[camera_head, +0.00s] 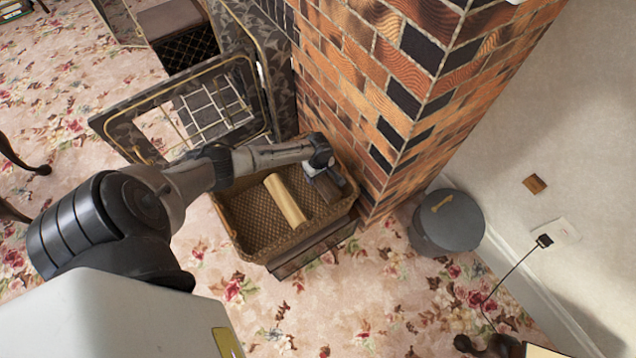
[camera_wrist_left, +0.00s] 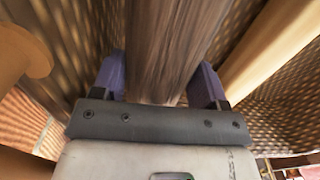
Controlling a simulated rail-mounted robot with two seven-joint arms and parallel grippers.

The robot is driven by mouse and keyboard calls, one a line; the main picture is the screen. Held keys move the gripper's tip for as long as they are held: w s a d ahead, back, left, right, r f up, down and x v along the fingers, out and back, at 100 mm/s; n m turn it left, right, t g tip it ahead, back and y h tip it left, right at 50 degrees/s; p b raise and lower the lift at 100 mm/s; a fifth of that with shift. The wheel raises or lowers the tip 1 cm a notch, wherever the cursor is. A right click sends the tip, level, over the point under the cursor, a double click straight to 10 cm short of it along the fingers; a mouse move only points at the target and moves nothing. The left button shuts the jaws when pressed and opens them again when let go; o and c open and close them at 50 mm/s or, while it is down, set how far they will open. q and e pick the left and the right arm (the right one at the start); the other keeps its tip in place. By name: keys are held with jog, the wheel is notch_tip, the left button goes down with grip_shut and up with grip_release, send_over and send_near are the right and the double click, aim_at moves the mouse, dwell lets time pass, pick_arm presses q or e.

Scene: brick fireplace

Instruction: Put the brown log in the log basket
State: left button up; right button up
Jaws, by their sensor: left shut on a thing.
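The log basket (camera_head: 240,229), a woven brown box, stands beside the brick pillar in the head view. My left gripper (camera_head: 328,182) is over its right end, pointing down into it. In the left wrist view the gripper's purple fingers (camera_wrist_left: 160,85) are shut on the dark grey-brown log (camera_wrist_left: 165,45), one finger on each side. In the head view the log is mostly hidden by the gripper; whether it touches the basket floor cannot be told. A pale log (camera_head: 285,201) lies inside the basket, left of the gripper. My right gripper is out of view.
The brick pillar (camera_head: 390,90) rises close behind the basket. A round grey lidded bin (camera_head: 448,222) stands to its right. A patterned framed panel (camera_head: 190,105) is at its left. Floral carpet (camera_head: 240,310) is open in front. A tan rounded piece (camera_wrist_left: 22,50) shows in the left wrist view.

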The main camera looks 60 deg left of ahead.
aim_at(318, 180)
pick_arm(q)
jog(key=shift+f+b, duration=1.5)
jog(key=shift+f, duration=0.9)
jog(key=shift+r, duration=0.1)
jog(key=o, duration=0.9)
